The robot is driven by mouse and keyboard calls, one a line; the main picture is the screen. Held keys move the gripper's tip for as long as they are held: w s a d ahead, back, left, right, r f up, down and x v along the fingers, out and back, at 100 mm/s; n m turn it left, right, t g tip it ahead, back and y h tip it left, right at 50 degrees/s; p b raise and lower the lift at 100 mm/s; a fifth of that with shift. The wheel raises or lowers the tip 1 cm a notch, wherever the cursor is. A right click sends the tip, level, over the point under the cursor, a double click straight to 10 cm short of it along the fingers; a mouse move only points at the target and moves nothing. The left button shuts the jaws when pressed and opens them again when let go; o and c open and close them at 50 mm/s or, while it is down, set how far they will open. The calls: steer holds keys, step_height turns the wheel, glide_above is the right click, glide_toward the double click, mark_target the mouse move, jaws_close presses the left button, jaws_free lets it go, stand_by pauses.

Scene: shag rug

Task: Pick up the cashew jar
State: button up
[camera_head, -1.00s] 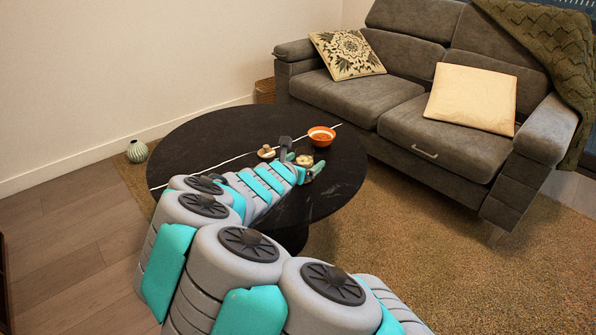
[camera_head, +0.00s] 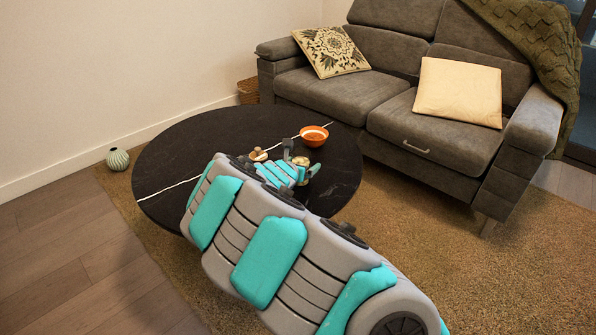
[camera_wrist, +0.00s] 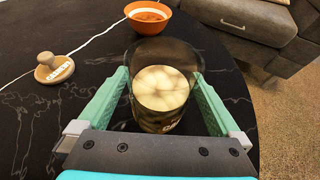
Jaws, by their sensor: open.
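The cashew jar (camera_wrist: 163,88) stands on the black round table, with pale cashew-like contents showing in its round top and a dark body with lettering low on its side. It also shows small in the head view (camera_head: 301,161), partly hidden by my gripper. My gripper (camera_wrist: 160,92) is open, with one teal finger on the left of the jar and one on the right. The jar sits between the fingers; a narrow gap shows on the left, and I cannot tell whether the right finger touches it.
An orange bowl (camera_wrist: 149,17) stands just beyond the jar. A wooden stamp-like piece (camera_wrist: 54,70) lies to the left. The table (camera_head: 185,145) is otherwise mostly clear. A grey sofa (camera_head: 440,140) stands behind it on the right, and a ribbed vase (camera_head: 118,159) on the floor at left.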

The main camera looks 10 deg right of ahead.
steer(key=shift+x, duration=0.8)
steer(key=shift+r, duration=0.1)
jaws_close()
